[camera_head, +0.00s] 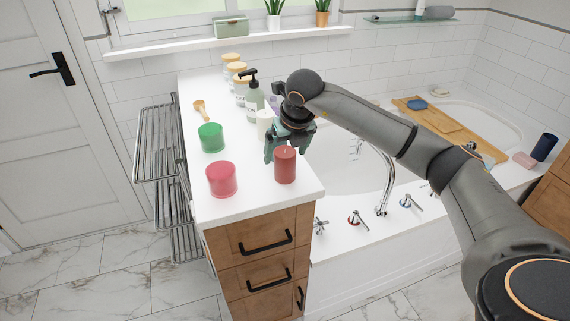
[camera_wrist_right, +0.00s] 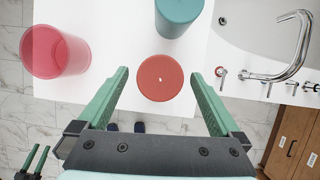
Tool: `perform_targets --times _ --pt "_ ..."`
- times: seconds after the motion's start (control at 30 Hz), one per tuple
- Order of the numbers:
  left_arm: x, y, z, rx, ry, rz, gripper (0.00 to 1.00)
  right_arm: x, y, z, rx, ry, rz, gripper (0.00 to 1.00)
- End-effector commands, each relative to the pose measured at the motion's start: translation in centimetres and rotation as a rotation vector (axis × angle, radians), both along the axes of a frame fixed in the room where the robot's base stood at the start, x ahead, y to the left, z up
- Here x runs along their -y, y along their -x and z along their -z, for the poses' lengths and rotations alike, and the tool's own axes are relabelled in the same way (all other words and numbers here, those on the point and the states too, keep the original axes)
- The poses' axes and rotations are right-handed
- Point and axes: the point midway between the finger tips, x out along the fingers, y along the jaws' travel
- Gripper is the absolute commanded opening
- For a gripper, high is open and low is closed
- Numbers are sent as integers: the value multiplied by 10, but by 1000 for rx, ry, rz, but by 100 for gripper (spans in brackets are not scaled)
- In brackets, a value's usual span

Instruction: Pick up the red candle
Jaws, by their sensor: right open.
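The red candle (camera_head: 285,165) stands upright near the front right corner of the white counter (camera_head: 245,205). My right gripper (camera_head: 287,148) is just above and behind it in the head view, pointing down. In the right wrist view my right gripper (camera_wrist_right: 159,74) is open, with one green finger on each side of the round top of the red candle (camera_wrist_right: 161,78). A gap shows between candle and fingers, and nothing is held. My left gripper (camera_wrist_right: 38,153) shows small at the lower left of the wrist view, its fingers apart and empty.
A pink cup (camera_head: 222,179) and a green cup (camera_head: 211,137) stand left of the candle. A teal cylinder (camera_wrist_right: 179,14) is close behind it in the wrist view. A pump bottle (camera_head: 254,98) and jars stand farther back. The bathtub (camera_head: 345,165) is at the right.

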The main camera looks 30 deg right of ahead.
Motion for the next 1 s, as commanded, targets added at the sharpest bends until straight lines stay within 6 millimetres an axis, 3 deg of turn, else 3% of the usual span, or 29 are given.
perform_targets --times 0.07,0.9,1.0 --pt "0 0 0 0 0 0 50 0 0 0 0 0 0 97" --pt "0 0 0 0 0 0 50 0 0 -1 0 0 1 2" --pt "0 0 0 0 0 0 50 0 0 -1 2 -1 1 0"
